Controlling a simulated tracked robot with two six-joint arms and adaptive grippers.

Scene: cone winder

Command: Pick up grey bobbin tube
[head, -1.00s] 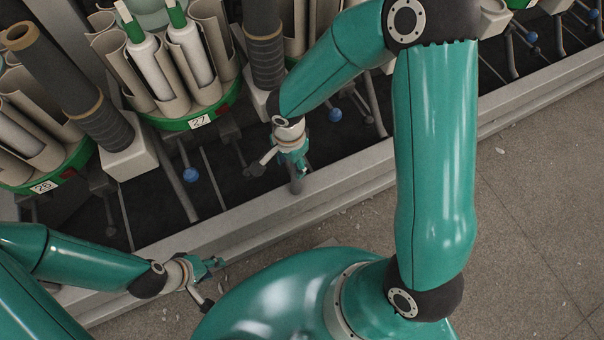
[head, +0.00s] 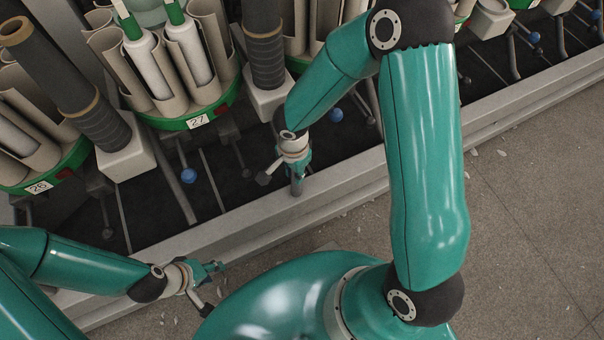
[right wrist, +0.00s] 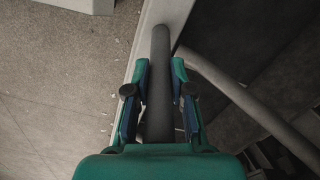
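A plain grey tube (right wrist: 160,85) runs lengthwise between the two fingers of my right gripper (right wrist: 160,88) in the right wrist view. In the head view my right gripper (head: 298,168) points down at the machine's front beam. The short end of a grey tube (head: 297,187) shows just below it. I cannot tell whether this is a loose bobbin tube. My left gripper (head: 208,272) hangs low at the left, away from the tube; its fingers are too small to read.
The pale front beam (head: 245,212) runs under my right gripper. Behind it stand creel number 27 (head: 197,121) with beige tubes, dark wrapped posts (head: 264,45), and levers with blue knobs (head: 188,175). Another grey bar (right wrist: 245,102) slants past the gripper. Concrete floor (head: 530,210) at the right is free.

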